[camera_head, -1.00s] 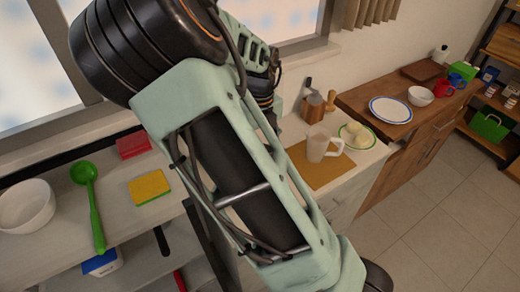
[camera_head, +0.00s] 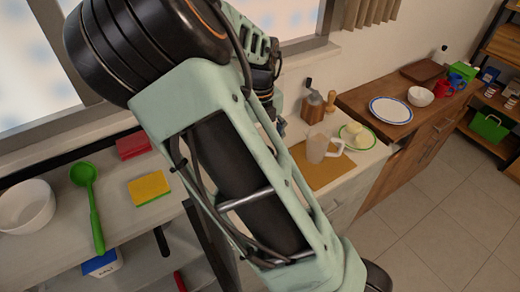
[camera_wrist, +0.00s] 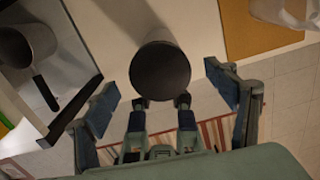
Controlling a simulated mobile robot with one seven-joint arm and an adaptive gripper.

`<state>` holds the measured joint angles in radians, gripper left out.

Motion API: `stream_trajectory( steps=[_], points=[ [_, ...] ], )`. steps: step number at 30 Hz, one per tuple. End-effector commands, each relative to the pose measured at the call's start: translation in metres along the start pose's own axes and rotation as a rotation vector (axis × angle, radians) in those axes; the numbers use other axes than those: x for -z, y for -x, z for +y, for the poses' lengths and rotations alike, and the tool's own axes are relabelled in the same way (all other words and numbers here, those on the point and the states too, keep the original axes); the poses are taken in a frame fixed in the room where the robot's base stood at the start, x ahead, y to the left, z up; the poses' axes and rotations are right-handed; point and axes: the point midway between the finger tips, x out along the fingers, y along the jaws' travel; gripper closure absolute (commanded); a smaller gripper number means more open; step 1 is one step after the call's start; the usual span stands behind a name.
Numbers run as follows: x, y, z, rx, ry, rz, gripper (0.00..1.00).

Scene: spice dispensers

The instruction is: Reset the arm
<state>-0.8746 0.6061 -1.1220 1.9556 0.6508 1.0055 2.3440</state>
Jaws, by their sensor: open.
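My gripper (camera_wrist: 162,83) is open in the wrist view, its two blue-grey fingers spread wide. A dark, round-topped object (camera_wrist: 160,70) shows between and beyond the fingertips, above a pale counter. No finger visibly touches it, and I cannot tell exactly what it is. In the head view my arm crosses the middle of the picture and hides most of the gripper and part of the counter. A brown dispenser (camera_head: 312,107) stands upright by the wall, just right of my arm, beside a wooden block (camera_head: 331,100).
A clear pitcher (camera_head: 318,146) stands on a tan board (camera_head: 322,170). At left are a white bowl (camera_head: 27,207), a green ladle (camera_head: 88,205) and a yellow sponge (camera_head: 149,188). Open floor (camera_head: 435,220) lies at right.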

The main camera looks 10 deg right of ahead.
Motion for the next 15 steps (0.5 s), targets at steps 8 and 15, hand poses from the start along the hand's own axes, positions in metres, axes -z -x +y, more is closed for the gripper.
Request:
stream_trajectory(
  steps=[8,15],
  points=[
    [-0.001,0.061,0.001,-0.001,0.002,-0.005,0.22],
    [-0.001,0.094,0.000,0.001,0.000,-0.002,0.22]
  ],
)
